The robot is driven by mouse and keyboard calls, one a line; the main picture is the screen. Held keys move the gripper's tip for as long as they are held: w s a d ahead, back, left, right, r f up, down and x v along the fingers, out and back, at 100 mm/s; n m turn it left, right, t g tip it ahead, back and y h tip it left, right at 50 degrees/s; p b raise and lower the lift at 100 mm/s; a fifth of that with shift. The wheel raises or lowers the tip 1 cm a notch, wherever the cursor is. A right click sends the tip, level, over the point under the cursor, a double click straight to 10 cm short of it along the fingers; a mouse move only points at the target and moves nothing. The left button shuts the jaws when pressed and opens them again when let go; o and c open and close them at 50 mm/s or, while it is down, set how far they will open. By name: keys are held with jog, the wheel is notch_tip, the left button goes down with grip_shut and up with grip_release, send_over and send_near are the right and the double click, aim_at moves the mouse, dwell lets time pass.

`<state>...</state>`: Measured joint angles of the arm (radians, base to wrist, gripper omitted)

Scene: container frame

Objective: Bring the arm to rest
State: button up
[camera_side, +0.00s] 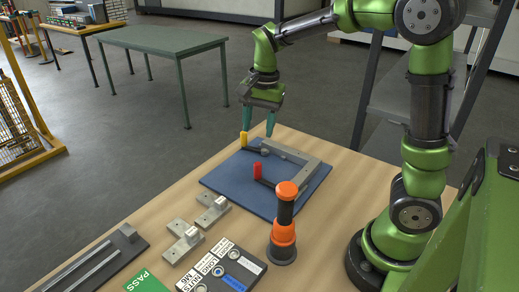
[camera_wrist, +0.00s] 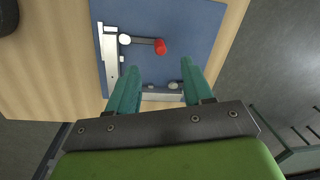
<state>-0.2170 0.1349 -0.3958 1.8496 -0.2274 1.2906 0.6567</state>
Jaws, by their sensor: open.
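My gripper (camera_side: 258,128) hangs with its green fingers pointing down above the far edge of a blue mat (camera_side: 228,181). In the wrist view my gripper (camera_wrist: 158,75) has its two fingers spread, with nothing held between them. A grey frame piece (camera_side: 305,168) lies on the mat. A red-tipped clamp lever (camera_side: 257,171) is at its near side and also shows in the wrist view (camera_wrist: 160,46). A yellow-tipped lever (camera_side: 244,139) is close to the left fingertip in the side view. Whether they touch cannot be told.
An orange and black post (camera_side: 284,226) stands on the wooden table (camera_side: 335,229) near my base. Grey brackets (camera_side: 184,241), a labelled box (camera_side: 220,268), a green card (camera_side: 148,281) and a railed plate (camera_side: 93,262) lie at the front left. A green table (camera_side: 163,40) stands behind, apart.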

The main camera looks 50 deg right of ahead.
jog(key=s+a+r+n+t, duration=0.2)
jog(key=s+a+n+t, duration=0.1)
jog(key=s+n, duration=0.2)
jog(key=s+a+r+n+t+y, duration=0.1)
jog(key=s+a+r+n+t, duration=0.2)
jog(key=s, duration=0.6)
jog(key=shift+a+n, duration=0.75)
jog(key=shift+n, duration=0.35)
